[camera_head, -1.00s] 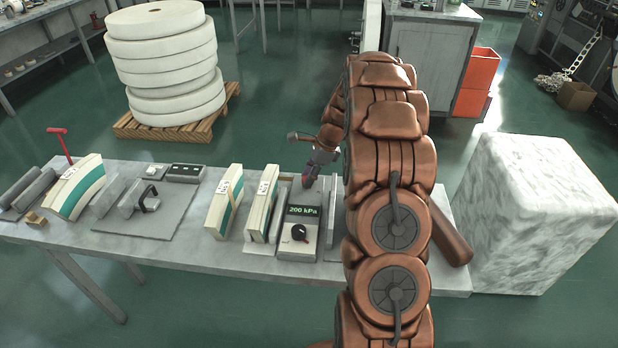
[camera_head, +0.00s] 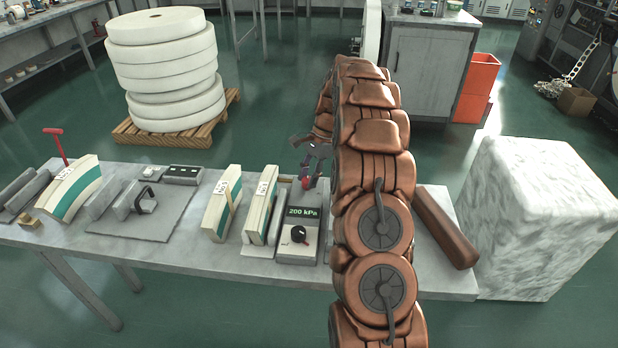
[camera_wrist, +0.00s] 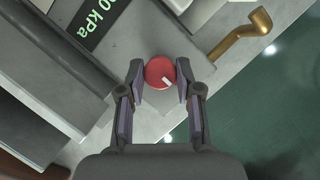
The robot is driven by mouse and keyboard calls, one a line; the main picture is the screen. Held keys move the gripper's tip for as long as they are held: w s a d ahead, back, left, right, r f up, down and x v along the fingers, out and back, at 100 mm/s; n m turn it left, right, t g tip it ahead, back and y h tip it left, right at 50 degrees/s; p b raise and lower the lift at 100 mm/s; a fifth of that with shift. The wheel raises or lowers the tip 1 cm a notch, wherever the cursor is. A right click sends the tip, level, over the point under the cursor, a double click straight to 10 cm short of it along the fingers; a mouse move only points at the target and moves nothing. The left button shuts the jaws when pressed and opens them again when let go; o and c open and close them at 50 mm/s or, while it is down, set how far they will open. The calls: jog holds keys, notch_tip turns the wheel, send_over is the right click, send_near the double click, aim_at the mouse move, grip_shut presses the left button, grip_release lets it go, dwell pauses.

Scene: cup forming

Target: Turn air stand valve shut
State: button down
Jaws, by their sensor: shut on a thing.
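The air stand (camera_head: 296,243) is a grey box with a green "200 kPa" display (camera_head: 303,212) and a black knob on its front. Its valve is a round red knob (camera_wrist: 160,72) with a white mark, and it sits between my fingertips in the wrist view. A bit of the red knob (camera_head: 306,183) also shows behind the display in the head view. My gripper (camera_wrist: 160,80) is shut on the red knob, one finger on each side. The white mark lies slantwise toward the lower right of the knob.
A brass pipe (camera_wrist: 240,37) sticks out right of the valve. Cream and green blocks (camera_head: 222,204) stand left of the stand on the grey table (camera_head: 150,252). A brown cylinder (camera_head: 445,228) lies right of my arm, before a white marbled block (camera_head: 540,215).

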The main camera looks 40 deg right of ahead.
dwell(0.4)
jog(key=c, duration=0.8)
grip_release()
jog(key=v, duration=0.7)
jog(key=shift+d+r, duration=0.1)
jog(key=shift+r, duration=0.1)
